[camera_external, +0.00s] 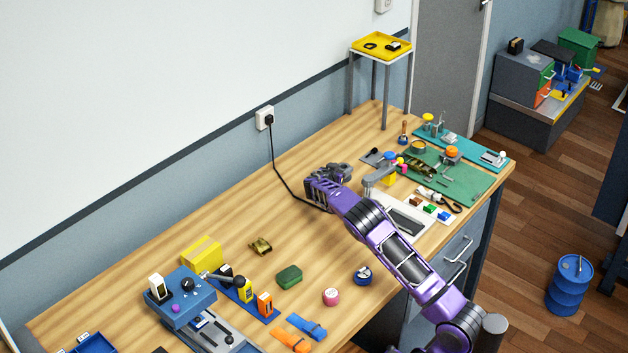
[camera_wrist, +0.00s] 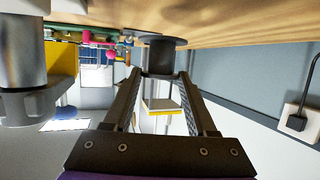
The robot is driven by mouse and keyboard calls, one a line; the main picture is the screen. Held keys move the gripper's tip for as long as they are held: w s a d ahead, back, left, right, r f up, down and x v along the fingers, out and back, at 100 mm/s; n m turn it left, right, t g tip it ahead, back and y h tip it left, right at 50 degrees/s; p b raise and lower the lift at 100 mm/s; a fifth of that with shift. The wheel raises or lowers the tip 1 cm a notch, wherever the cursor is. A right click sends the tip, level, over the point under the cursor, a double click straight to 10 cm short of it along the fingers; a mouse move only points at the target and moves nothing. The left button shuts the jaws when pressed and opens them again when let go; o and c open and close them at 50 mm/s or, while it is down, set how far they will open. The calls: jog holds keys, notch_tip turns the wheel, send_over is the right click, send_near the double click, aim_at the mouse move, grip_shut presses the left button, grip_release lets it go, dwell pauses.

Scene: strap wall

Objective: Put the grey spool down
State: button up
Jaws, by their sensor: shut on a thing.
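The grey spool (camera_wrist: 162,57) is dark, with a wide flange at each end. In the wrist view it sits between the tips of my gripper (camera_wrist: 160,74), which is shut on it. The wooden tabletop (camera_wrist: 225,22) shows along the top of that view, close to the spool's flange; I cannot tell whether they touch. In the outside view my gripper (camera_external: 338,174) is low over the bench, left of the grey clamp-like stand. There the spool is hard to tell apart from the dark fingers.
A wall plug (camera_external: 265,118) has a black cable running down to the bench near my gripper. A green mat (camera_external: 465,182) with tools lies to the right. The yellow-topped stand (camera_external: 382,44) is at the back. Bare wood (camera_external: 235,205) lies left of my gripper.

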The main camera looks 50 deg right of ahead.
notch_tip(320, 180, down, 4)
jog(key=shift+f, duration=0.15)
jog(key=o, duration=1.4)
jog(key=shift+c, duration=0.2)
jog(key=v, duration=1.2)
jog(key=shift+b, duration=0.3)
